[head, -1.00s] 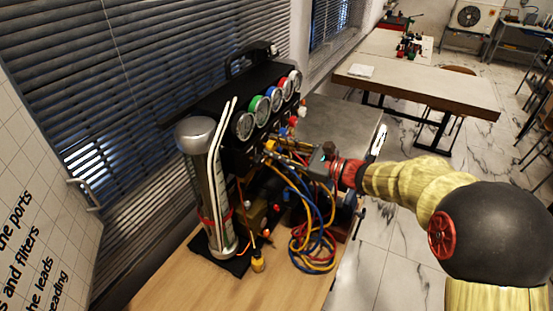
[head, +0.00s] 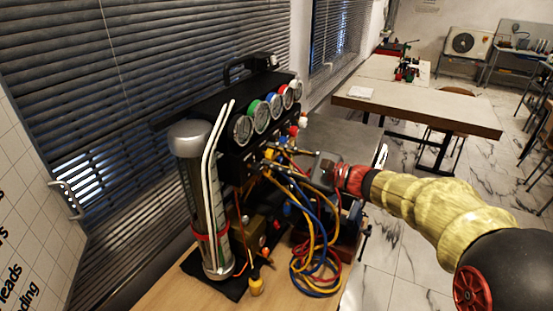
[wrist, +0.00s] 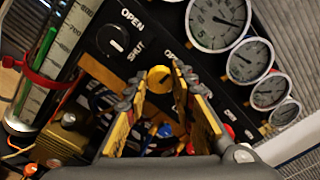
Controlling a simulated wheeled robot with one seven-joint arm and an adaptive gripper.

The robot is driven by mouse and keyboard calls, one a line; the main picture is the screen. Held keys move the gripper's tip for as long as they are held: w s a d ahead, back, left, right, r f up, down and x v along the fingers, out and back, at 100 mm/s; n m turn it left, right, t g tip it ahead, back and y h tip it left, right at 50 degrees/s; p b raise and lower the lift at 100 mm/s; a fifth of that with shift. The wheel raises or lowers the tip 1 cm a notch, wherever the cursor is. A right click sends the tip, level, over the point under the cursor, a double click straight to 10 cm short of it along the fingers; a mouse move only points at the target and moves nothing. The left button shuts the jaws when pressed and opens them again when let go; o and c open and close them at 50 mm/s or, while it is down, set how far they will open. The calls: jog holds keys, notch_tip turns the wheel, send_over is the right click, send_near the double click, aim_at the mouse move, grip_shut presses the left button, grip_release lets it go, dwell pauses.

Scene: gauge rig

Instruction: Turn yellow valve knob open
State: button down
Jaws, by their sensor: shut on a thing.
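The yellow valve knob (wrist: 160,79) is on the black gauge panel (wrist: 150,36), near the middle of the wrist view. A short dark mark shows on its face, but its exact setting is hard to read. My gripper (wrist: 159,74) has one finger on each side of the knob and is shut on it. Part of a label beside it shows above the right finger; the rest is hidden. In the head view my gripper (head: 290,156) reaches the front of the panel from the right, and the knob is small there (head: 268,154).
A black knob (wrist: 112,40) with OPEN and SHUT labels is left of the yellow one. Several round gauges (head: 259,116) line the panel top. A clear cylinder (head: 203,200) stands at left. Blue, yellow and red hoses (head: 315,262) hang close below my gripper.

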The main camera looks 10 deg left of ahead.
jog(key=c, duration=1.5)
grip_release()
jog(key=shift+d, duration=0.1)
jog(key=v, duration=1.2)
jog(key=shift+f, duration=0.1)
